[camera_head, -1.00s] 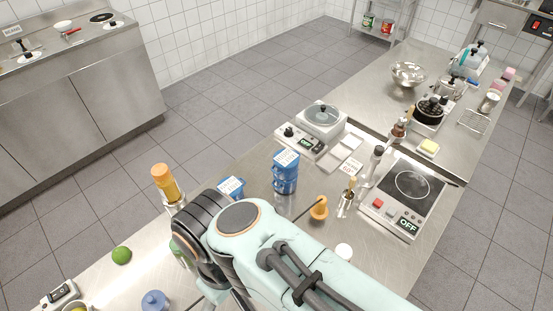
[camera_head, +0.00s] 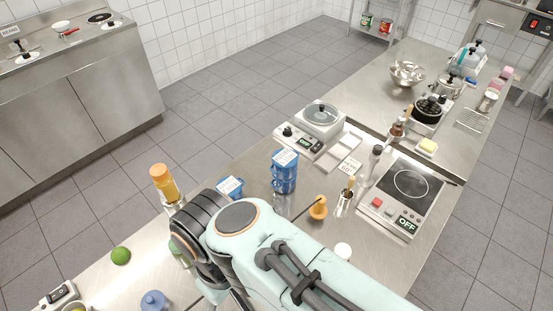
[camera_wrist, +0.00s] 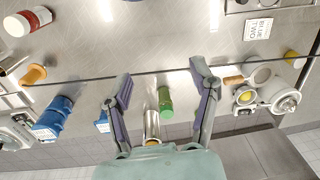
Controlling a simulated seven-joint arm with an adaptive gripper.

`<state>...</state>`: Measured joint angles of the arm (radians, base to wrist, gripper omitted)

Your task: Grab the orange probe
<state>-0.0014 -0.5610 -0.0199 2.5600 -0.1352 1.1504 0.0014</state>
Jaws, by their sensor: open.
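The orange probe (camera_head: 318,207) lies on the steel counter just beyond my arm in the head view, left of the hot plate. My arm hides the gripper's fingers in the head view.
Blue stacked containers (camera_head: 285,172) stand behind the probe. A steel holder with utensils (camera_head: 345,200) and the hot plate (camera_head: 408,192) are to its right. A green lime (camera_head: 121,256) lies on the counter.

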